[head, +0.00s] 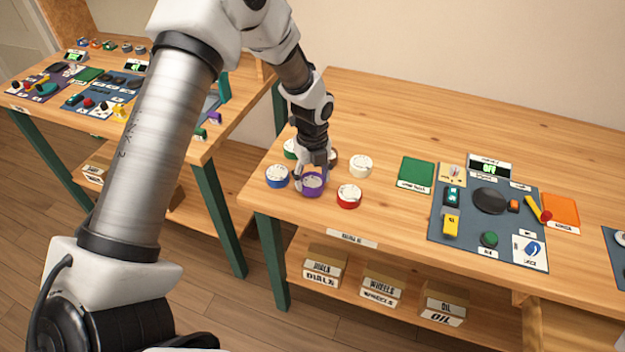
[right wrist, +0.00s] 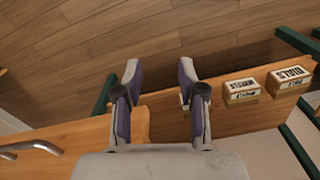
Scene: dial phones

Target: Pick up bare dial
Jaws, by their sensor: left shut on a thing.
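Several round dials with white faces and coloured rims stand at the left end of the middle table in the head view. They include a blue one (head: 277,176), a red one (head: 349,195), a white one (head: 361,165) and a partly hidden green one (head: 289,149). My left gripper (head: 312,176) points down and is shut on the purple-rimmed dial (head: 313,186) at the front of the group. Whether that dial is lifted is hard to tell. My right gripper (right wrist: 158,78) is open and empty above the floor and table edge in the right wrist view.
A blue-grey mat (head: 470,232) with phone parts lies to the right, between a green pad (head: 416,173) and an orange pad (head: 562,212). Labelled boxes (head: 381,283) stand on the lower shelf. Another worktable with parts stands at the left.

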